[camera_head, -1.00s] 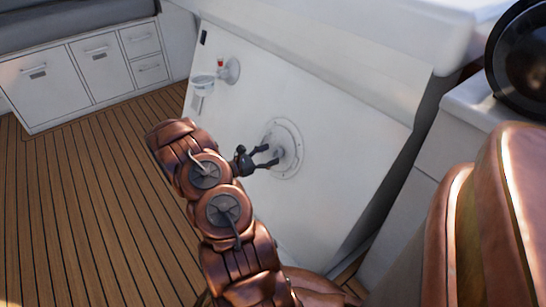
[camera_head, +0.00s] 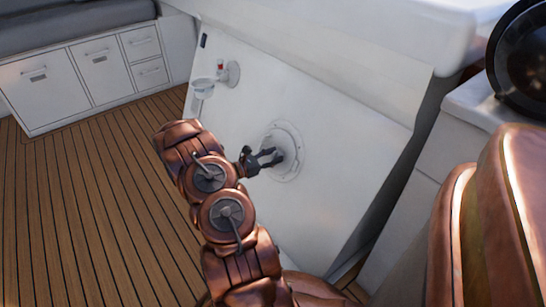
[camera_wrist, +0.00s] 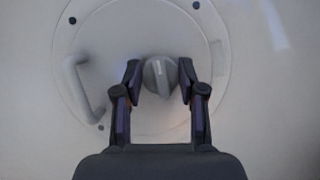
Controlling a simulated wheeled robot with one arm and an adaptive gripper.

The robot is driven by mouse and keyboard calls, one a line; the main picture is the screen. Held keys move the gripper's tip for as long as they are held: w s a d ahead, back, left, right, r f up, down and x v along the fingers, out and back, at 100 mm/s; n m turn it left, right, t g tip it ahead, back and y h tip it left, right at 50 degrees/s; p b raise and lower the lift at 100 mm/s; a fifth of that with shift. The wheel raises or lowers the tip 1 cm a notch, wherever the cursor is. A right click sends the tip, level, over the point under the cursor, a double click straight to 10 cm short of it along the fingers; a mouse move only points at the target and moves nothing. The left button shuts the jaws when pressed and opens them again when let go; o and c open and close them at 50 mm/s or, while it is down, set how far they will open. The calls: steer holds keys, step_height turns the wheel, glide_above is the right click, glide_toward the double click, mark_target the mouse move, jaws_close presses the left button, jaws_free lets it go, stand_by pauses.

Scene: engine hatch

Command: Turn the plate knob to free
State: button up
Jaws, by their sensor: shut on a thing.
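The round white plate (camera_head: 288,133) is set in the sloped white panel. In the wrist view the plate (camera_wrist: 100,42) carries a grey knob (camera_wrist: 158,78) with a light mark across its face. My gripper (camera_wrist: 159,80) has one finger on each side of the knob and is shut on it. In the head view my gripper (camera_head: 275,157) reaches the plate from the left, and its fingers largely hide the knob. A small curved handle (camera_wrist: 84,85) is on the plate left of the knob, clear of my fingers.
A fitting with a red top (camera_head: 221,67) and a clear cup (camera_head: 203,86) sit at the panel's upper left. White drawers (camera_head: 105,70) stand behind at left. The wooden deck (camera_head: 90,200) is open. A white counter (camera_head: 460,110) stands at right.

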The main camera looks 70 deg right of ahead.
steer(key=shift+c, duration=1)
steer(key=shift+m, duration=0.3)
steer(key=m+g+y+p, duration=0.1)
steer(key=m, duration=0.2)
steer(key=shift+r+y+p, duration=0.15)
steer(key=shift+y+p, duration=0.15)
steer(key=m+y, duration=0.1)
steer(key=m, duration=0.3)
steer(key=m+y+p, duration=0.1)
steer(key=m+y, duration=0.1)
steer(key=m, duration=0.1)
steer(key=shift+w+d+m, duration=0.1)
steer(key=shift+m, duration=0.3)
steer(key=m+y+b, duration=0.1)
steer(key=m+y, duration=0.1)
steer(key=m, duration=0.2)
steer(key=shift+m, duration=0.3)
steer(key=shift+m+t+y+b, duration=0.4)
steer(key=shift+m+t+b, duration=0.45)
steer(key=shift+m, duration=0.95)
steer(key=shift+r, duration=0.1)
